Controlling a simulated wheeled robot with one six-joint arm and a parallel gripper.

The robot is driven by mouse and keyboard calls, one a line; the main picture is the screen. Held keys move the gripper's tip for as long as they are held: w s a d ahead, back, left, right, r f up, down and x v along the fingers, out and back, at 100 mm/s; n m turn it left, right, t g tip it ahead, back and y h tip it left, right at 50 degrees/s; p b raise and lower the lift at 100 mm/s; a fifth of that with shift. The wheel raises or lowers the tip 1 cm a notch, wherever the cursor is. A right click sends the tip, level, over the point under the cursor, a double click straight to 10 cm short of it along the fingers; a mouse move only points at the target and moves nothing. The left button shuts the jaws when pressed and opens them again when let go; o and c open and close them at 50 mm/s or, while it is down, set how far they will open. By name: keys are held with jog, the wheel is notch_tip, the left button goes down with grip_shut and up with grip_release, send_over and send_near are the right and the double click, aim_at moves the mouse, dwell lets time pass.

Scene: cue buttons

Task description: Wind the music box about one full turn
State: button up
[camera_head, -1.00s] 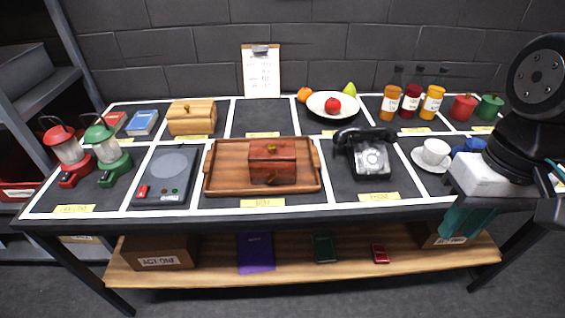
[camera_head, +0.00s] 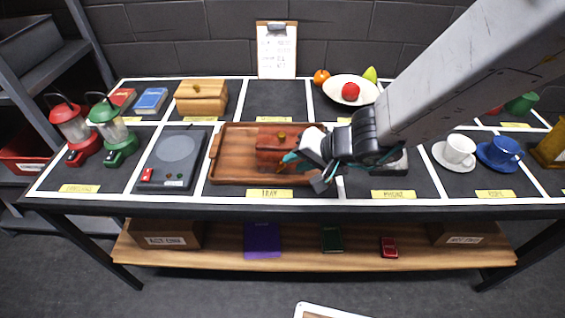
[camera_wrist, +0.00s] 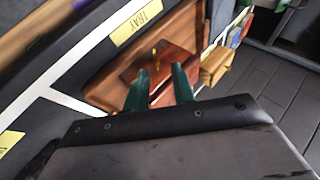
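A dark reddish-brown wooden box (camera_head: 268,146) with a brass knob on its lid sits on the wooden tray (camera_head: 228,165); it appears to be the music box. My gripper (camera_head: 303,169) is at the right side of the box in the head view and covers part of it. In the wrist view, the two green fingers of my gripper (camera_wrist: 159,70) are apart, with nothing seen between them. The box (camera_wrist: 133,68) lies just beyond the fingertips there, with a brass piece on it. I cannot tell whether the fingers touch the box.
A light wooden box (camera_head: 203,103) stands behind the tray to the left. A grey device (camera_head: 172,158) is left of the tray. A telephone (camera_head: 392,164) at the right is mostly hidden by my arm. A white cup (camera_head: 459,149) and blue cup (camera_head: 503,152) stand farther right.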

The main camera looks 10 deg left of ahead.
aim_at(284, 167)
jog(key=x, duration=0.4)
jog(key=d+x, duration=0.1)
jog(key=x, duration=0.2)
jog(key=shift+w+a+f, duration=0.15)
jog(key=shift+w+f, duration=0.2)
jog(key=shift+c, duration=0.3)
